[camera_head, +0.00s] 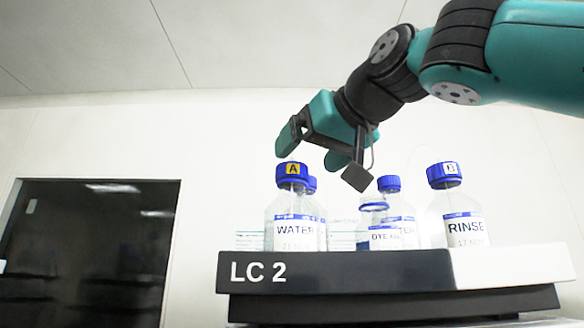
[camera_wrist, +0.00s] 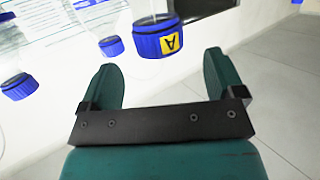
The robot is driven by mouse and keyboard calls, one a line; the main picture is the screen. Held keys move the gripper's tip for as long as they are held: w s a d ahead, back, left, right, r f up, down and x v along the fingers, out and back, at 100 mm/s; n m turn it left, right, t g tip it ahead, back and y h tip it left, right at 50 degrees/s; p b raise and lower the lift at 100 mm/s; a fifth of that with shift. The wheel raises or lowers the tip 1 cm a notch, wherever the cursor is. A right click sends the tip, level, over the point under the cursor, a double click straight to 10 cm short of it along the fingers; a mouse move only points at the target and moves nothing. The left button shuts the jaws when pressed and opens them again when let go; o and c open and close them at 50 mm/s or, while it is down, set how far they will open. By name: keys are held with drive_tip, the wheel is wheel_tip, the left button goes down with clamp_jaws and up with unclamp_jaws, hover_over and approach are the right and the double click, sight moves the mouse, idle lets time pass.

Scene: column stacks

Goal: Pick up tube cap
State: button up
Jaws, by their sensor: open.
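A blue cap with a yellow "A" label (camera_head: 292,172) sits on the clear bottle marked "WATER" (camera_head: 295,235) at the front left of the tray. The cap also shows in the wrist view (camera_wrist: 160,40), at the top centre, between and just beyond the fingertips. My gripper (camera_head: 314,150) is open and empty, right above this cap in the head view. Both green fingers of my gripper (camera_wrist: 160,62) are spread apart in the wrist view. Thin tubing beside the caps is too faint to trace. I cannot tell whether a finger touches the cap.
The black-and-white "LC 2" tray (camera_head: 400,268) carries several bottles. A "RINSE" bottle (camera_head: 463,228) with a blue "B" cap (camera_head: 444,174) stands at right. A smaller "DYE" bottle (camera_head: 383,238) stands mid-tray. Other blue caps (camera_wrist: 111,46) are close to the left finger.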

sight(292, 171)
drive_tip(key=p+x, duration=0.3)
drive_tip(key=x, duration=0.2)
drive_tip(key=shift+d, duration=0.1)
drive_tip(key=shift+w+f, duration=0.15)
drive_tip(key=shift+w, duration=0.1)
drive_tip(key=c, duration=0.9)
